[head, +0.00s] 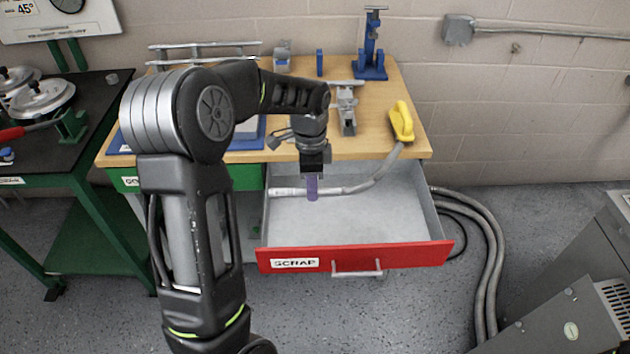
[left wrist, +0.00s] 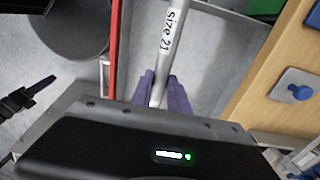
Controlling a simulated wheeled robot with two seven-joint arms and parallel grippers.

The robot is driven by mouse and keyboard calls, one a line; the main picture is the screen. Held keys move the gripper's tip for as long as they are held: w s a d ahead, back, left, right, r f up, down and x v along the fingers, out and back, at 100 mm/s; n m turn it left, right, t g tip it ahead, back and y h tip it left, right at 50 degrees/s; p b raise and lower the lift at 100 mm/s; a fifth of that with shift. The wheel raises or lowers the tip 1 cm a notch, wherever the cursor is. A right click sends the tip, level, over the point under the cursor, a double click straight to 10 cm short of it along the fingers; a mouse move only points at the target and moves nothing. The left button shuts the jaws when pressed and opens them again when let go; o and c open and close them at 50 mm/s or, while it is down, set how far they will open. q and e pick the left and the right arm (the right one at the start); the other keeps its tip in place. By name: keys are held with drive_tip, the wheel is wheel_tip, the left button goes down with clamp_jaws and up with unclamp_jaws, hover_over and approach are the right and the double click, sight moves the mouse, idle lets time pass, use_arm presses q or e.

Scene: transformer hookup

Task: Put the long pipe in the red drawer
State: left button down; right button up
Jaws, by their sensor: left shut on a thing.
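The long grey pipe (head: 345,190) hangs over or in the open red drawer (head: 390,256), whose front is labelled SCRAP. Its straight part runs left to right, and its right part bends up toward a yellow piece (head: 402,121) at the table edge. My left gripper (head: 312,188) points down with purple fingers shut on the pipe near its left end. I cannot tell whether the pipe touches the drawer floor.
The wooden workbench (head: 375,145) holds a blue stand (head: 371,50) and grey fixtures. A green drawer (head: 240,178) is left of the red one. Thick grey hoses (head: 490,250) lie on the floor at right, near a grey cabinet (head: 570,310). The drawer floor's front part is clear.

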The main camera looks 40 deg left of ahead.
sight(313, 235)
use_arm(q)
drive_tip(key=shift+w, duration=0.1)
drive_tip(key=shift+f+b, duration=0.25)
drive_tip(key=shift+b, duration=0.25)
wheel_tip(313, 235, down, 16)
drive_tip(key=b, duration=1.1)
drive_tip(key=c, duration=1.2)
unclamp_jaws()
drive_tip(key=r, duration=0.8)
drive_tip(key=shift+s, duration=0.2)
